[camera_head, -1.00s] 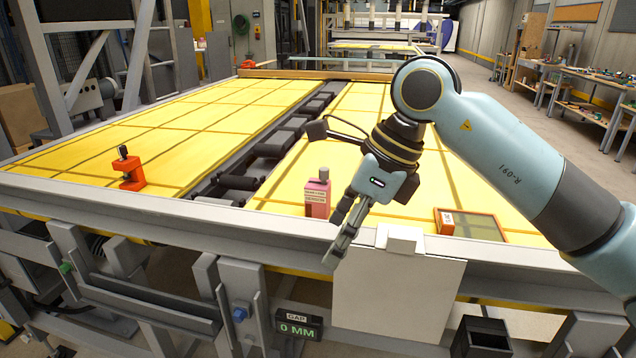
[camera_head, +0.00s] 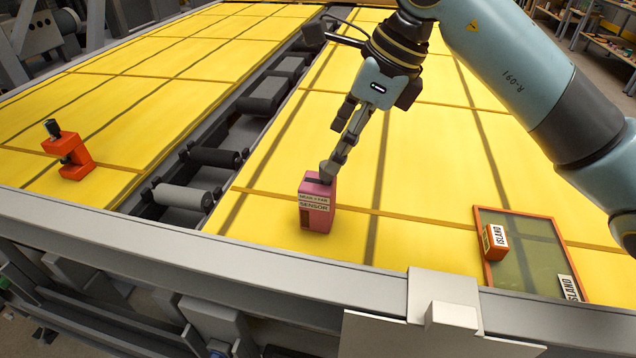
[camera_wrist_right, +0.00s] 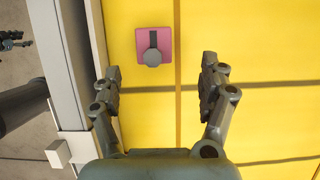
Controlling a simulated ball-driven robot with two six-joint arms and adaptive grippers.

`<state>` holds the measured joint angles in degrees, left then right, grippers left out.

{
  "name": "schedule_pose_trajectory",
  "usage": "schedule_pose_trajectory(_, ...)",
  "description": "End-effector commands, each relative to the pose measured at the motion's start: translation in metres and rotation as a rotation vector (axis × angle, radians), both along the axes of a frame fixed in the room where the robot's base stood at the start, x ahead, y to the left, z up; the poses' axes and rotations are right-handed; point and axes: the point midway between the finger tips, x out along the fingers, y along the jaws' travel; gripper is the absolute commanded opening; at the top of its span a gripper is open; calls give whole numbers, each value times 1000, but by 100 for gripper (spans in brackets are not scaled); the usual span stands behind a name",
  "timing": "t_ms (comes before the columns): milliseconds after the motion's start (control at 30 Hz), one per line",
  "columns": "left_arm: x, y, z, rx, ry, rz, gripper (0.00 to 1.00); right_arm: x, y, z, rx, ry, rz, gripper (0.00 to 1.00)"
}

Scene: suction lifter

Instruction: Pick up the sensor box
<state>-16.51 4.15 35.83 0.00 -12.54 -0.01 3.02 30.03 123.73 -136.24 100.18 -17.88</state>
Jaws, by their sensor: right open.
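The sensor box (camera_head: 317,204) is a pink upright box with a "SENSOR" label and a dark top piece. It stands on the yellow table near the front edge. My right gripper (camera_head: 341,150) is above and just behind the box in the head view, with its fingers pointing down. In the right wrist view the box (camera_wrist_right: 153,45) lies ahead of the two spread fingertips of my right gripper (camera_wrist_right: 161,75), a little left of the middle between them. Nothing is between the fingers.
An orange clamp-like tool (camera_head: 70,152) stands on the left yellow panel. A dark roller channel (camera_head: 233,130) divides the panels. The grey front rail (camera_head: 250,270) borders the table.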

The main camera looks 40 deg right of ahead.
Motion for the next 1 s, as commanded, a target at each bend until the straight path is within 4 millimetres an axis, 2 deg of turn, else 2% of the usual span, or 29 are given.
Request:
schedule_pose_trajectory(200,-22,10,5,11,32,-3,45,10,10,-33,5,4,-2,77)
schedule_pose_trajectory(300,-27,12,5,14,39,-3,45,12,12,-41,3,2,-1,77)
schedule_pose_trajectory(433,-23,11,12,13,35,-3,45,13,16,-52,4,6,-1,77)
schedule_pose_trajectory(567,-13,8,23,9,19,-2,45,16,23,-71,5,7,-1,77)
schedule_pose_trajectory(700,-6,4,24,5,7,-2,45,22,26,-88,2,3,0,77)
schedule_pose_trajectory(967,-8,4,24,6,11,-2,45,23,26,-92,0,1,1,77)
schedule_pose_trajectory(1000,-9,5,24,6,12,-2,45,23,26,-92,0,1,1,73)
